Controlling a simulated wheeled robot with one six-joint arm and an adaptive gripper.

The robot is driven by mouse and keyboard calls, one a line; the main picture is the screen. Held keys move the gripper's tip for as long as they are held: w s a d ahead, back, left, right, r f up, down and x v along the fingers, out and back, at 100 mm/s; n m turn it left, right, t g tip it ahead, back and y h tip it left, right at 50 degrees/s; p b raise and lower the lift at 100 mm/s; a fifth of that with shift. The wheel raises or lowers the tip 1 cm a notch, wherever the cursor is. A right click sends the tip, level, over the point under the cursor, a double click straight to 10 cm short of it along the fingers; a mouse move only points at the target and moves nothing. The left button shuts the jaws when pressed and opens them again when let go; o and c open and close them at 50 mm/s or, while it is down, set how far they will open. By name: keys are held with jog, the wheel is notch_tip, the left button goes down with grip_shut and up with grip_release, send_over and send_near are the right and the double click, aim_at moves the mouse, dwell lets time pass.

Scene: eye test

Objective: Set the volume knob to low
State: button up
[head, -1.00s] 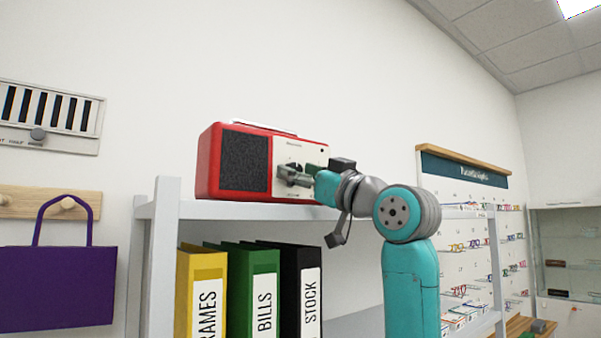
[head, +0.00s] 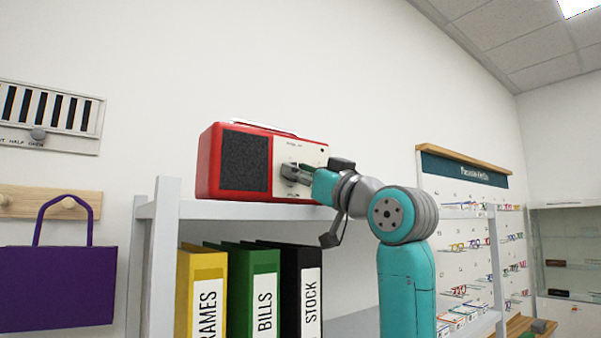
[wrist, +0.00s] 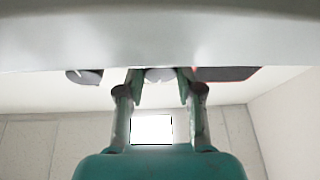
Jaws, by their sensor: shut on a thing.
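A red radio (head: 205,165) with a dark speaker grille and a cream front panel stands on top of a grey shelf unit. My gripper (head: 289,173) is at the middle of the panel, its fingers covering most of what lies behind them. In the wrist view my gripper (wrist: 160,79) has a finger on each side of a grey round knob (wrist: 157,75) and is shut on it. A second grey knob (wrist: 85,77) shows to the left there, apart from the fingers. The panel marks are too small to read, so I cannot tell the knob's setting.
The shelf unit (head: 160,235) holds yellow, green and black binders (head: 265,300) below the radio. A wall panel with a slider (head: 38,134) and a purple bag (head: 58,290) on a peg rail are at left. An eyewear display (head: 465,235) stands at right.

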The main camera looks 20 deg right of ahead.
jog(key=m+h, duration=0.2)
jog(key=m, duration=0.2)
jog(key=m+t+h, duration=0.1)
jog(key=m+h, duration=0.1)
jog(key=m, duration=0.3)
jog(key=shift+a+h, duration=0.2)
jog(key=shift+h, duration=0.1)
jog(key=m+h, duration=0.1)
jog(key=m, duration=0.2)
jog(key=m+h, duration=0.2)
jog(key=shift+m, duration=0.8)
jog(key=o, duration=1.2)
jog(key=shift+c, duration=0.2)
jog(key=shift+s, duration=0.2)
jog(key=v, duration=1.1)
jog(key=shift+s, duration=0.4)
